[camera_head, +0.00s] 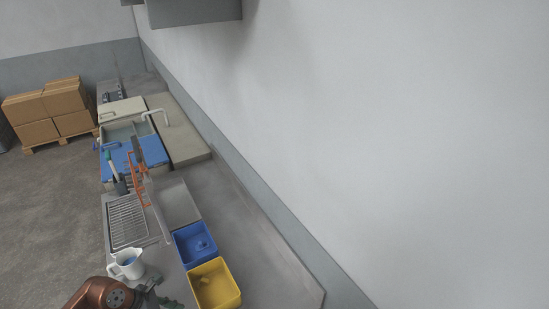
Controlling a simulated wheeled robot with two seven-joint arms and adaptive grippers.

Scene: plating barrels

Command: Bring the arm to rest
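A copper-coloured arm link of mine comes in at the bottom left of the head view, which makes it my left arm. The dark grey-green part at its end looks like my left gripper (157,298). It is cut off by the bottom edge, and its fingers do not show clearly enough to tell whether it is open or shut. It is just below a white jug (128,265) and left of the yellow bin (234,297). My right arm and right gripper are not in view.
A blue bin (183,254) stands behind the yellow one on the grey bench. A wire rack (127,220), an orange frame (138,190) and a blue-lidded tank (152,150) stand farther back. Cartons (45,112) on a pallet are at far left. A wall (400,120) bounds the right.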

